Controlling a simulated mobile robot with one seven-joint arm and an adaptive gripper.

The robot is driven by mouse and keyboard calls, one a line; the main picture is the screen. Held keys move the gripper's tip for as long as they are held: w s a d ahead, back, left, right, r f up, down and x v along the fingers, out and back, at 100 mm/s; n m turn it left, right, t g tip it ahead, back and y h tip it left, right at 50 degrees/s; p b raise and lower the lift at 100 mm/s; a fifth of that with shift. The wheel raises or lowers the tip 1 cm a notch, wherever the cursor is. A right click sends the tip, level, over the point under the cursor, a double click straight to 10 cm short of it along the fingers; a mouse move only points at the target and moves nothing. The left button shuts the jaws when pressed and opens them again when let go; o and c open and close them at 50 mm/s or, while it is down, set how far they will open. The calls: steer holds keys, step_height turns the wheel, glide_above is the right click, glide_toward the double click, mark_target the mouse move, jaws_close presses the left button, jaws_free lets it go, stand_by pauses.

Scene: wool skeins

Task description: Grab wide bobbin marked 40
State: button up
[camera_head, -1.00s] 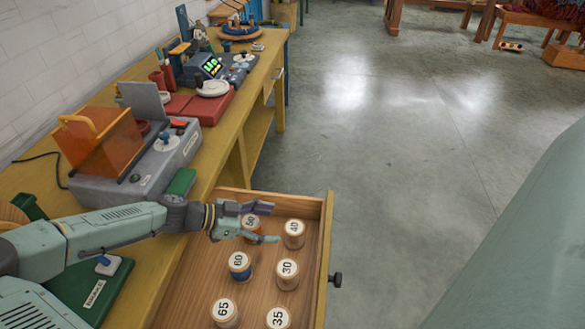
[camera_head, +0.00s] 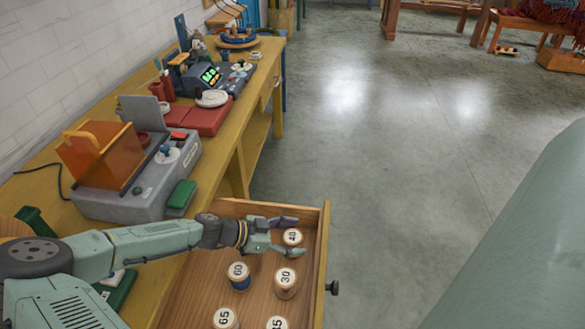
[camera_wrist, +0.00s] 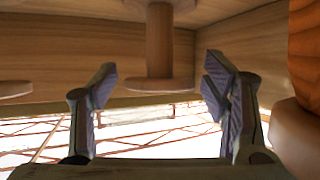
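The bobbin marked 40 (camera_head: 292,237) stands upright in the open drawer, near its far right corner, its pale round top showing. My gripper (camera_head: 286,238) is open and low in the drawer, one finger on each side of that bobbin in the head view. In the wrist view, a wooden bobbin with a bare core (camera_wrist: 159,45) shows between the spread fingers of my gripper (camera_wrist: 160,72), with a gap on both sides. It seems to be the 40; its label is not visible there. I see no contact.
Bobbins marked 60 (camera_head: 239,275), 30 (camera_head: 286,281), 65 (camera_head: 226,319) and 35 (camera_head: 277,323) stand nearer in the drawer (camera_head: 322,245). The bobbin marked 50 is hidden behind my gripper. An orange bobbin (camera_wrist: 303,45) is close beside the right finger in the wrist view.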

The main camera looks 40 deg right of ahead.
steer(key=c, duration=1.1)
